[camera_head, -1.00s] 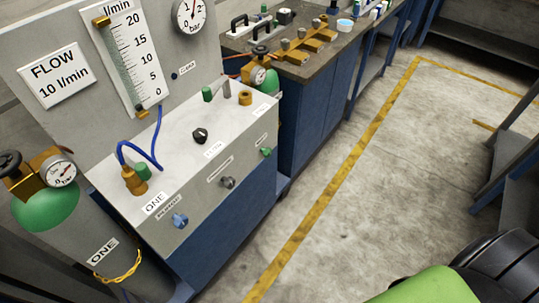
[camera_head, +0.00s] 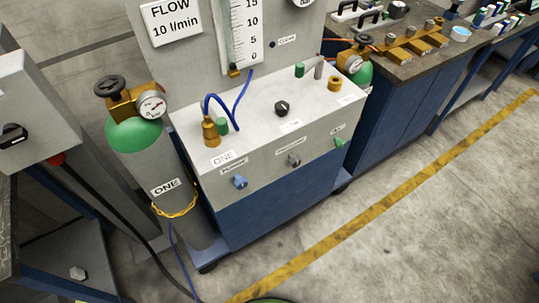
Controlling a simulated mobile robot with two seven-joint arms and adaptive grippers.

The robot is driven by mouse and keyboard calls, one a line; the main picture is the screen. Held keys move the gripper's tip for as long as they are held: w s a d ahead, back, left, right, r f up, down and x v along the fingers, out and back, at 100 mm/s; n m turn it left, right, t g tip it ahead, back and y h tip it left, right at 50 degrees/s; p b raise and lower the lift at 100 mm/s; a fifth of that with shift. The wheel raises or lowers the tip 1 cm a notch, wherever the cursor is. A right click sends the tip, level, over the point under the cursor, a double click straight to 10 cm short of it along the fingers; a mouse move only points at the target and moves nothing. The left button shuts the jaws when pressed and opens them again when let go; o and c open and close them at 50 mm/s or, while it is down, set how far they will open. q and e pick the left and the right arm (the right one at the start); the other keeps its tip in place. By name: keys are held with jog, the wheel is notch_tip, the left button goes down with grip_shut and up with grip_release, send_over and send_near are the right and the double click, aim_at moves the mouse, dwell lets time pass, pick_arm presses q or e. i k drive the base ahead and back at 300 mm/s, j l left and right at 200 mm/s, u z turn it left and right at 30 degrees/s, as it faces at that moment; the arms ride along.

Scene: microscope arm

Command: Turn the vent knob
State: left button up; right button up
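A grey gas console (camera_head: 270,137) stands on a blue cabinet. Its sloped front carries a blue knob (camera_head: 240,182), a grey knob (camera_head: 294,160) and a green knob (camera_head: 339,142), each with a small label. A black knob (camera_head: 282,108) sits on its top face, with a label in front of it. These labels are too small to read surely, so I cannot tell which knob is the vent knob. Neither gripper is in view.
A green gas cylinder marked ONE (camera_head: 137,135), with brass valve and gauge, stands left of the console. A grey box with a black switch (camera_head: 14,135) is at far left. A workbench (camera_head: 420,66) stands at right.

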aim_at(339, 144)
jog(key=i+l+u, duration=0.15)
jog(key=l+u, duration=1.35)
